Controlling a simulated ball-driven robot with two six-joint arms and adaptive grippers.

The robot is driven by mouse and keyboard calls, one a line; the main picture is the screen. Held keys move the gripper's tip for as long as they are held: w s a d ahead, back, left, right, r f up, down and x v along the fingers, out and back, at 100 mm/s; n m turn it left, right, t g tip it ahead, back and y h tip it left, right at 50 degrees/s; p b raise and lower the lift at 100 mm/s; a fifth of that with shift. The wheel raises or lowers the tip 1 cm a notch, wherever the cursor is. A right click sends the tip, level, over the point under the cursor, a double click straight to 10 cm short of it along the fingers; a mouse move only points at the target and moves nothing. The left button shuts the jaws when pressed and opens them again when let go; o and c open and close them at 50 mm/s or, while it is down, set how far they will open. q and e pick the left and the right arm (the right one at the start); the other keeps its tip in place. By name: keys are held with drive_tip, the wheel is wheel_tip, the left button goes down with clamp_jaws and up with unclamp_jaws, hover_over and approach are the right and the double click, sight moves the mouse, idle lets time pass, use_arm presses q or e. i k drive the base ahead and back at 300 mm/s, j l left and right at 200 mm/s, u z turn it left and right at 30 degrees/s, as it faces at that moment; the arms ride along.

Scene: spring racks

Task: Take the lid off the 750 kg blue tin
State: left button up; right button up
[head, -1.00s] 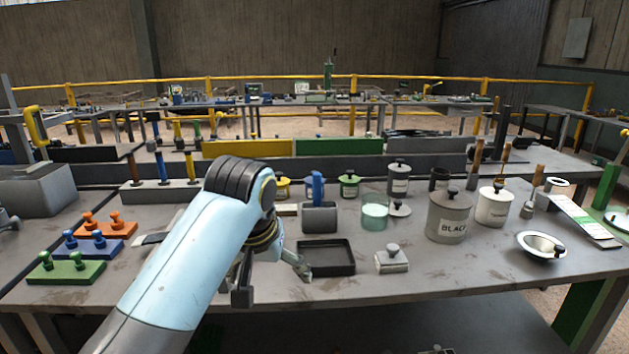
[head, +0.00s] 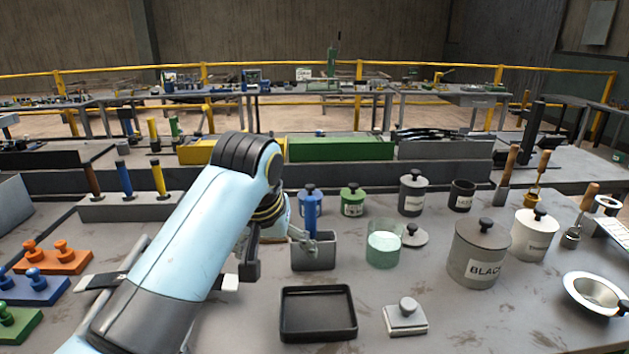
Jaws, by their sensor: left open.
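The blue tin (head: 303,200) stands behind the grey open box. A knobbed lid (head: 309,188) appears to sit on top of it. A blue upright handle in the box covers part of the tin, and its label is too small to read. My left gripper (head: 280,254) is in front of the tin and lower in the picture, open and apparently empty. One grey finger shows against the box's left side. My forearm hides part of the table to the left. My right gripper is not in view.
The grey box (head: 313,257) with the blue handle (head: 311,216) stands just right of my gripper. A black tray (head: 318,337) lies in front.

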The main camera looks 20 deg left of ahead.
sight(309, 190)
drive_tip(key=i+j, duration=0.15)
drive_tip(key=i, duration=0.25)
drive_tip(key=i+j, duration=0.15)
drive_tip(key=i, duration=0.25)
drive_tip(key=i+j, duration=0.15)
drive_tip(key=i, duration=0.2)
